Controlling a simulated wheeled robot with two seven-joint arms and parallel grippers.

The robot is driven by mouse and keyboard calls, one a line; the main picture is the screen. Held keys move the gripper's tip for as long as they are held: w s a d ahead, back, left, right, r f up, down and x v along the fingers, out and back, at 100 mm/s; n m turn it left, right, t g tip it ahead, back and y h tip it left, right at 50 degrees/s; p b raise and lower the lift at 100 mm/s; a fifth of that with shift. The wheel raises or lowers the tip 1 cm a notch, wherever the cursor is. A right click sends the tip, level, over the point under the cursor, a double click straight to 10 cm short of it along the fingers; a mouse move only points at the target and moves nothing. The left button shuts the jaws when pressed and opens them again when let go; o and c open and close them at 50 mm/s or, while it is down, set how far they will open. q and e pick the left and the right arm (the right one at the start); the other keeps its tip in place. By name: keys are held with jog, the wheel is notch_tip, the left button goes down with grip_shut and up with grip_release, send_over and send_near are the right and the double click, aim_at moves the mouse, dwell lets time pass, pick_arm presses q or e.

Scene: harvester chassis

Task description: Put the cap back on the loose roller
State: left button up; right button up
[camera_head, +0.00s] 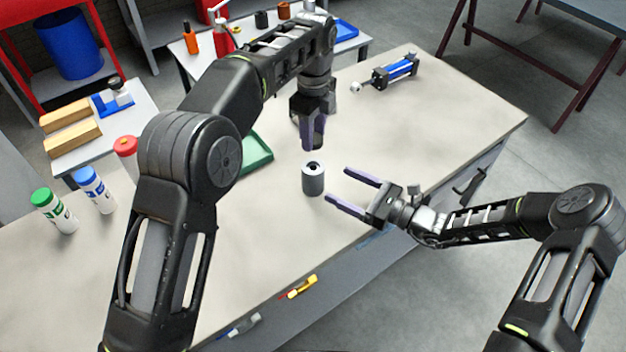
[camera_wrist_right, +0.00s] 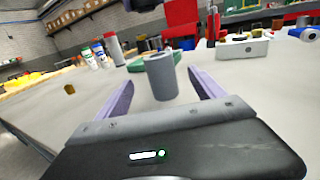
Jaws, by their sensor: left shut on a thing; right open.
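The loose roller (camera_head: 313,180), a short grey cylinder with a dark hole in its top, stands upright on the workbench. It also shows in the right wrist view (camera_wrist_right: 161,77), between and beyond the finger tips. My left gripper (camera_head: 313,143) points down just above the roller, apart from it. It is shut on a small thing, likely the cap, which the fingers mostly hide. My right gripper (camera_head: 337,184) is open, level and low over the bench. Its two fingers reach toward the roller from the right, one to each side of its line, without visibly gripping it.
A green tray (camera_head: 256,155) lies behind the left arm. Bottles with green (camera_head: 53,210), blue (camera_head: 94,190) and red (camera_head: 126,155) caps stand at the left. A blue and black cylinder part (camera_head: 394,71) lies at the far right. The bench around the roller is clear.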

aim_at(323, 177)
jog(key=x, duration=0.9)
jog(key=shift+w+a, duration=0.1)
jog(key=shift+a, duration=0.05)
jog(key=shift+c, duration=0.6)
grip_shut()
